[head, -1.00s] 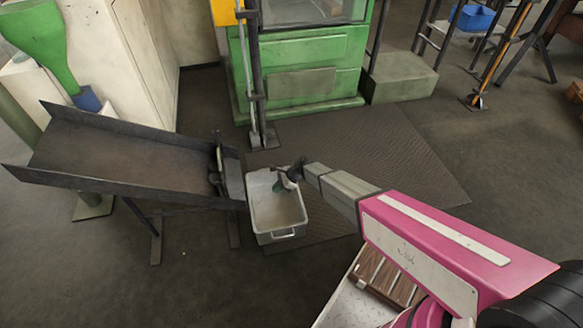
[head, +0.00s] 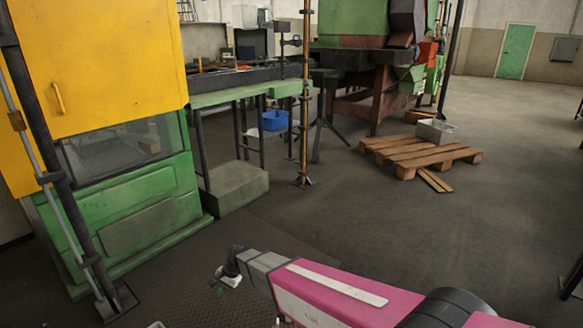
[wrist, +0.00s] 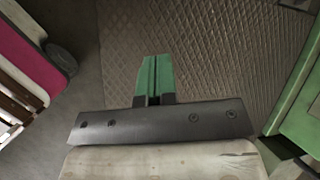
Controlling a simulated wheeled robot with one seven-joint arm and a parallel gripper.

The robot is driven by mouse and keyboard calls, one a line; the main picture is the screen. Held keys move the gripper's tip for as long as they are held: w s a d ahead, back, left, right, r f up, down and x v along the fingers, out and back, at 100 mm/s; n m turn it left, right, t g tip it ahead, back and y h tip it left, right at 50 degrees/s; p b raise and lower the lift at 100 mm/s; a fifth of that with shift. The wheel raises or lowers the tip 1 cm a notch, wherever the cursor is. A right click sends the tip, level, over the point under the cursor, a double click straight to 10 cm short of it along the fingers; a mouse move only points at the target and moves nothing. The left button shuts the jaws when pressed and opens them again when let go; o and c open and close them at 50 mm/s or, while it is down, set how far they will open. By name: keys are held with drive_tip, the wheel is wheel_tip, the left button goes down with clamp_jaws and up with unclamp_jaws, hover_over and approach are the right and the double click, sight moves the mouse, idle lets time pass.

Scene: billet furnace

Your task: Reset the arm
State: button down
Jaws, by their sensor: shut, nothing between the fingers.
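My gripper (head: 228,278) is at the end of my pink and grey arm, at the bottom middle of the head view. It is empty and held in the air above the dark floor mat. In the wrist view its green fingers (wrist: 155,75) are together, with the ribbed mat (wrist: 215,50) below them. Nothing is held between them.
A yellow and green machine (head: 110,190) stands at the left, with a green block (head: 235,188) beside it. A wooden pallet (head: 410,150) carries a grey crate (head: 437,131) at the right. A blue bin (head: 273,120) sits further back. The floor at the right is largely clear.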

drive_tip(key=w+d+r+n+t+h, duration=0.1)
drive_tip(key=w+d+r, duration=0.15)
drive_tip(key=d, duration=0.55)
drive_tip(key=w+d+r+t, duration=0.1)
drive_tip(key=d+r, duration=0.3)
drive_tip(key=d, duration=0.4)
drive_tip(key=w+d+r+n+h, duration=0.15)
drive_tip(key=d+r, duration=0.25)
drive_tip(key=d, duration=0.4)
drive_tip(key=s+d+r, duration=0.1)
drive_tip(key=d+r, duration=0.2)
drive_tip(key=d, duration=0.4)
drive_tip(key=s+d+r+n+t+h, duration=0.1)
drive_tip(key=d+r, duration=0.1)
drive_tip(key=d, duration=0.6)
drive_tip(key=s+d+r+h, duration=0.1)
drive_tip(key=d+r, duration=0.2)
drive_tip(key=d, duration=0.5)
drive_tip(key=shift+s+r+n, duration=0.35)
drive_tip(key=shift+s, duration=0.05)
drive_tip(key=shift+a, duration=0.15)
